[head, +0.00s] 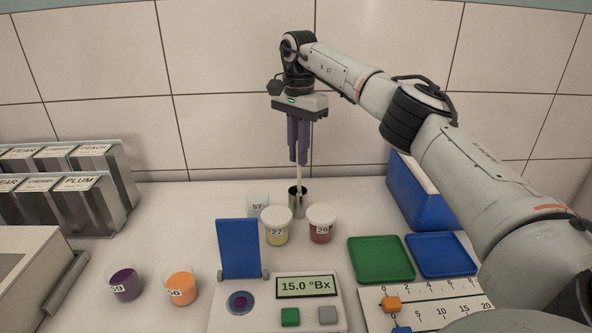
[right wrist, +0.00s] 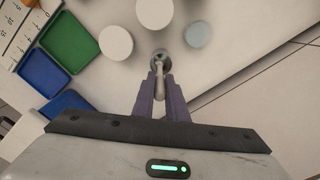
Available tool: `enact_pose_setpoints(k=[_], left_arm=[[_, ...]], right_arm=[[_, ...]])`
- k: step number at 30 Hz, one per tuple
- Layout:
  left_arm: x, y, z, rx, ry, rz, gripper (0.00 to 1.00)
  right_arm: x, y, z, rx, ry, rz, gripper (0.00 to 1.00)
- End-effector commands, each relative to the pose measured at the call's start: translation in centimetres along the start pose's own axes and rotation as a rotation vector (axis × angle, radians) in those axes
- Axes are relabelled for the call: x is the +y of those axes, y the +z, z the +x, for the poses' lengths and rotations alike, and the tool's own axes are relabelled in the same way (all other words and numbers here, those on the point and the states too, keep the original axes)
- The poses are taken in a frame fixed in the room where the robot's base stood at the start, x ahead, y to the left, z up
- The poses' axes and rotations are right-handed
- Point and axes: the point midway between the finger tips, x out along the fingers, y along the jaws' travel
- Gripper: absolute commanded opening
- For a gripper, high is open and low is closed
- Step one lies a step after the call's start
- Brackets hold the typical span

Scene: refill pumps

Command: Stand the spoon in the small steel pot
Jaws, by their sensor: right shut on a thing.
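The small steel pot (head: 297,203) stands on the table behind the white-lidded cups. It also shows in the right wrist view (right wrist: 161,54), just beyond my fingertips. My right gripper (head: 299,163) is above the pot, pointing down, its purple fingers shut on the spoon. The pale spoon (head: 298,177) hangs upright below the fingers, and its lower end reaches the pot's mouth. In the right wrist view the spoon (right wrist: 159,80) runs from between the fingers towards the pot. How deep its end sits inside is hidden. My left gripper is not in view.
Lidded cups 27 (head: 276,227) and 29 (head: 320,224) stand just in front of the pot, and clear cup 57 (head: 257,203) is to its left. A refractometer (head: 283,289) with a raised blue lid is nearer. A blue bin (head: 415,195) stands at right.

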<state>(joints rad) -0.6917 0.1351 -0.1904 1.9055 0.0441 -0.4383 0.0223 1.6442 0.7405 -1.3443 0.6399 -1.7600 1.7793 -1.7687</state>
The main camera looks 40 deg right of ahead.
Motion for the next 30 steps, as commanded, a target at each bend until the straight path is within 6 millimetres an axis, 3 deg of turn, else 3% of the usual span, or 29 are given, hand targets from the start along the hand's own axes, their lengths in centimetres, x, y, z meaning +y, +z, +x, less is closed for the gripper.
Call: enact_pose_setpoints(k=[10,21,22,25,30], left_arm=[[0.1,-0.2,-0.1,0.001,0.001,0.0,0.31],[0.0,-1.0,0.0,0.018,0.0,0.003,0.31],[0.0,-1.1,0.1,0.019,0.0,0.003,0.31],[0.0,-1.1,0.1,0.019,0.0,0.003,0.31],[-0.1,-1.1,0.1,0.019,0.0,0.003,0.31]], right_arm=[[0.0,0.1,3.8,-0.002,0.001,-0.001,0.0],[0.0,0.0,4.3,-0.002,-0.001,0.0,0.0],[0.0,0.0,4.3,-0.001,-0.001,0.0,0.14],[0.0,0.0,4.3,-0.001,-0.002,0.0,0.31],[0.0,0.0,4.3,-0.001,-0.001,0.0,0.31]])
